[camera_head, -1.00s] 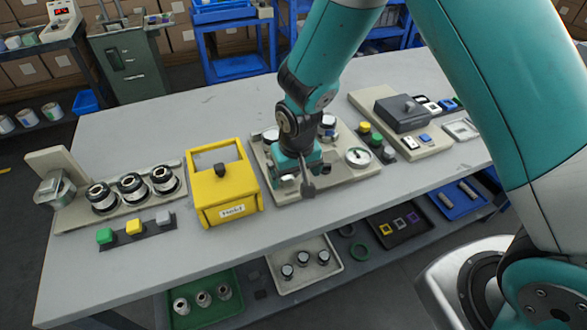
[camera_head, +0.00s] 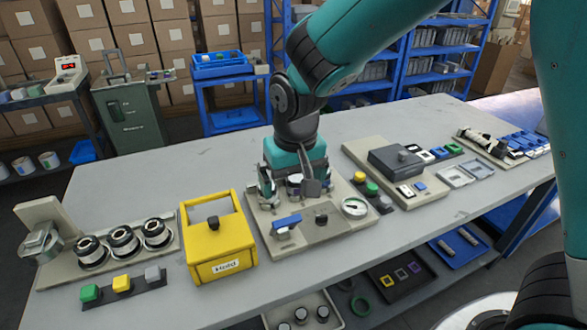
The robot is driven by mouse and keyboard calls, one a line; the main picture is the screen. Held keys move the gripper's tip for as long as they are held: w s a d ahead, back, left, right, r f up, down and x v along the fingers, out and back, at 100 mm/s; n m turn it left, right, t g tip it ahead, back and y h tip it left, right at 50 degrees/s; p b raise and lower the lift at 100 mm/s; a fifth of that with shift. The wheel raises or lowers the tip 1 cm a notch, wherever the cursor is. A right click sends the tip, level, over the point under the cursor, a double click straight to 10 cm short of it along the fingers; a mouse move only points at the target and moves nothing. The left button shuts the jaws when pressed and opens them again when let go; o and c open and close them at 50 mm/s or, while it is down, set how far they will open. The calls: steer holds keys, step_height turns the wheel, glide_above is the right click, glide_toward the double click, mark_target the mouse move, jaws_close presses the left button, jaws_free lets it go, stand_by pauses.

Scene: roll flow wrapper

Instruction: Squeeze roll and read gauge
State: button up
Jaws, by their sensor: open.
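The pale station board (camera_head: 338,229) stands near the middle of the bench. A round white-faced gauge (camera_head: 354,207) with a dark needle sits at its right end; its reading is too small to make out. A blue-topped part (camera_head: 286,221) and a dark knob (camera_head: 321,219) are at the board's front. My gripper (camera_head: 288,193) points down over the back of the board, its fingers apart. A pale, dark-rimmed round piece (camera_head: 295,180), possibly a roll, shows between or behind the fingers; I cannot tell if they touch it. My gripper hides much of the board's back.
Right are more buttons (camera_head: 371,188) and a dark box (camera_head: 397,160). The bench behind is clear.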

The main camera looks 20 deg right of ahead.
steer(key=shift+s+r, duration=0.15)
steer(key=shift+r, duration=0.7)
steer(key=shift+s+r, duration=0.1)
steer(key=shift+r, duration=0.7)
steer(key=s+r+n+y, duration=0.2)
steer(key=s+r+n, duration=0.1)
steer(key=s, duration=0.7)
steer(key=s+r+n+g+y, duration=0.1)
steer(key=s+r+n+y, duration=0.1)
steer(key=s, duration=0.7)
steer(key=shift+s+d+r+n, duration=0.4)
steer(key=shift+r+n, duration=0.1)
stand_by(0.5)
